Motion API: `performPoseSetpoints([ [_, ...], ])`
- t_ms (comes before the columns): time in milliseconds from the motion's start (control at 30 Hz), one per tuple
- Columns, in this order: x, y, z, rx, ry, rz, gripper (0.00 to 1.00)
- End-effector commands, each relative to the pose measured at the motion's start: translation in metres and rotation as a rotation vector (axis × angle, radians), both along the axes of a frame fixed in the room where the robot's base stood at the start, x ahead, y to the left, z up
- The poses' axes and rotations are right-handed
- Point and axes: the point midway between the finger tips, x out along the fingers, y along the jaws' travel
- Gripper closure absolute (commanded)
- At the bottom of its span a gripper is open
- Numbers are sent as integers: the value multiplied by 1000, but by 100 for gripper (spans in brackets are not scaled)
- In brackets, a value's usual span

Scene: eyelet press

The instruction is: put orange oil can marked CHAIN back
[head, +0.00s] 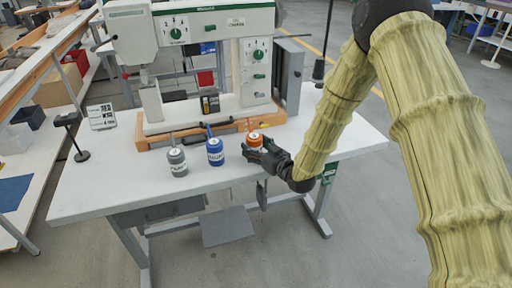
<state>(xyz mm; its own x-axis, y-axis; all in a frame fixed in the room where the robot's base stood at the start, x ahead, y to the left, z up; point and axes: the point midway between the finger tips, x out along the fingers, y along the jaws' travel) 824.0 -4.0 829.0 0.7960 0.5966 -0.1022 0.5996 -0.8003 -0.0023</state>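The orange oil can (254,138) stands on the white table, in front of the press's orange-edged base, at the right end of a row of cans. Its lower part is hidden behind my gripper (253,151), and its label cannot be read. My gripper is low over the table at the can's near side, with its dark fingers pointing left. Whether the fingers touch the can or are closed on it is not clear. A blue oil can (215,153) and a grey oil can (177,161) stand upright to the left.
The green-and-white eyelet press (205,22) fills the back of the table. A black stand (78,138) and a printed card (101,117) are at left. The white table's (110,185) front left is clear.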

Motion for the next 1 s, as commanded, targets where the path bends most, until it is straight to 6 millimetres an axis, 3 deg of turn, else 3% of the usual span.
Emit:
performPoseSetpoints([
  [467,-4,-3,3,0,0,-1,28],
  [1000,-75,-57,11,0,0,-1,28],
])
